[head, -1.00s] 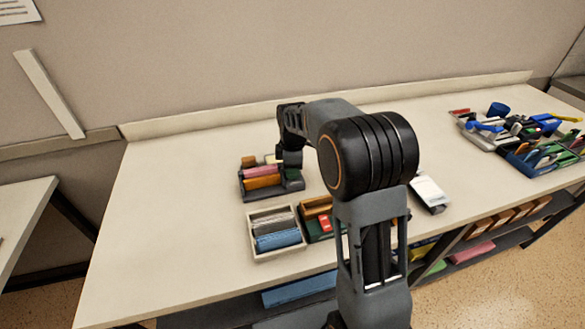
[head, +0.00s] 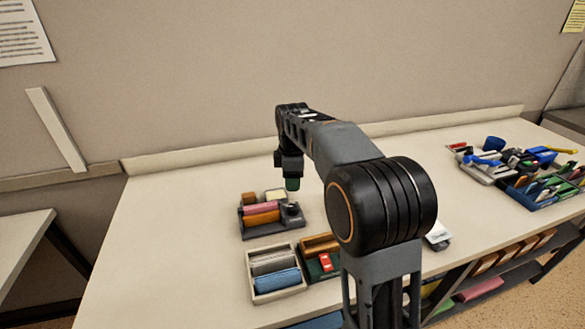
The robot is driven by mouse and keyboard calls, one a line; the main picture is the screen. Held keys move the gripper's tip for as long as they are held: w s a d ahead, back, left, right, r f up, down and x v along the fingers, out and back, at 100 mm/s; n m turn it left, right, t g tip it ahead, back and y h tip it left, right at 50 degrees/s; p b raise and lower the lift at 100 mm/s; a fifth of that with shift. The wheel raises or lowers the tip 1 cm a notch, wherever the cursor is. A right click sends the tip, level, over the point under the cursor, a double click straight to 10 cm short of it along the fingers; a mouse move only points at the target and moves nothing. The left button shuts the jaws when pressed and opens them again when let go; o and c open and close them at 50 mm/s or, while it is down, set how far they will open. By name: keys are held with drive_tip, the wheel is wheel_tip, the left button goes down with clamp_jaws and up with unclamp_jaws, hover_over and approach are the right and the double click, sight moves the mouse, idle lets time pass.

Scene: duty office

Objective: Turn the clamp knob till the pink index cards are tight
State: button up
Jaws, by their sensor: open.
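The pink index cards (head: 257,209) stand in a dark grey holder (head: 272,231) on the table, between a brown block at the back and orange cards in front. A dark round knob (head: 291,208) sits at the holder's right end; I take it for the clamp knob. My gripper (head: 291,186) points down above and slightly behind the knob, apart from it. It is open. A dark green piece shows at its lower end; I cannot tell whether it is part of the gripper. The fingers are too small to make out. Whether the cards are tight cannot be seen.
A pale tray (head: 254,291) with grey and blue rolls stands in front of the holder. Beside it is a green tray (head: 317,268) with a red item, partly behind my arm. Cluttered trays (head: 530,190) stand at the far right. The table's left part is clear.

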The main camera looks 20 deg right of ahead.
sight(293, 206)
drive_tip(key=shift+r, duration=1.9)
drive_tip(key=o, duration=0.3)
drive_tip(key=shift+n, duration=0.4)
wheel_tip(293, 206, down, 14)
drive_tip(key=n+b, duration=0.1)
drive_tip(key=n, duration=0.3)
drive_tip(key=shift+n, duration=0.3)
drive_tip(key=shift+c, duration=0.2)
drive_tip(key=c, duration=0.9)
